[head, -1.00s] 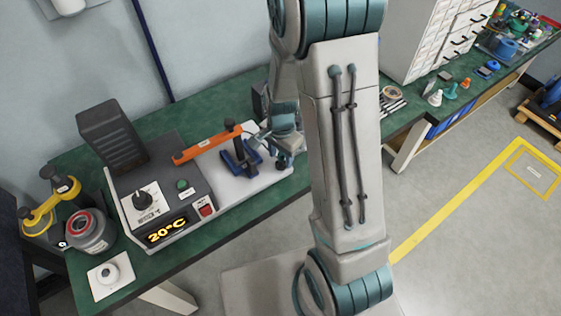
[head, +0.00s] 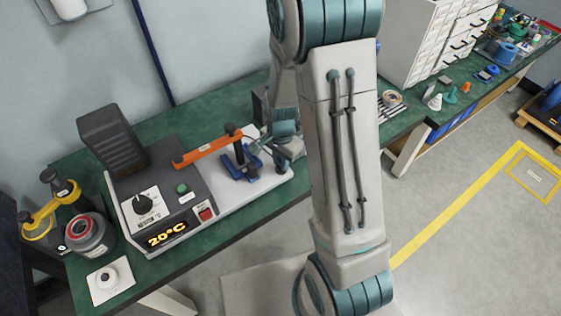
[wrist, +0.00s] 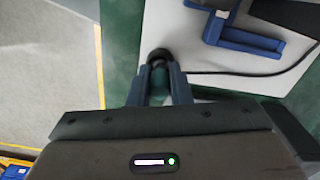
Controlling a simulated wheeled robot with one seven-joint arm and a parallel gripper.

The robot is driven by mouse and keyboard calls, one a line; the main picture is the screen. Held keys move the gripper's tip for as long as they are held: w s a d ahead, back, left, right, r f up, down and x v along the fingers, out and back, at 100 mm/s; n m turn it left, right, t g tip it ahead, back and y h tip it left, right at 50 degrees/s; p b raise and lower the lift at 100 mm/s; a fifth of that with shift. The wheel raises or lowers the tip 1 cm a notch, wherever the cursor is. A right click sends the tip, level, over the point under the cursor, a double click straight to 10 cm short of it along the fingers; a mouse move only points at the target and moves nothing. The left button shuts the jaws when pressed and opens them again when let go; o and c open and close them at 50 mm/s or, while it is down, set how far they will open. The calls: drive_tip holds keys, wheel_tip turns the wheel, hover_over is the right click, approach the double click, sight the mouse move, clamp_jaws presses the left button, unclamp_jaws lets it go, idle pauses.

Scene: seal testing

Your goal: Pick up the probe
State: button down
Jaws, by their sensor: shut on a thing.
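The probe (wrist: 159,56) shows in the wrist view as a dark, round-ended piece between my fingertips, over the edge of the white plate. A thin black cable runs from beside it to the right. My gripper (wrist: 159,82) is shut on the probe, with one blue-grey finger on each side. In the head view my gripper (head: 284,158) is at the right end of the white plate, partly behind my arm. The probe cannot be made out clearly there.
A blue stand (head: 243,162) is left of my gripper, beside an orange bar (head: 205,150). Floor in front of the green bench is clear.

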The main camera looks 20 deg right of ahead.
drive_tip(key=r, duration=0.4)
drive_tip(key=shift+d+b, duration=0.35)
drive_tip(key=s+d+r+b, duration=0.1)
drive_tip(key=s+d+r, duration=0.1)
drive_tip(key=d+r, duration=0.4)
drive_tip(key=d, duration=0.4)
drive_tip(key=shift+s+d+r, duration=0.3)
drive_tip(key=shift+d, duration=0.05)
drive_tip(key=shift+f, duration=0.1)
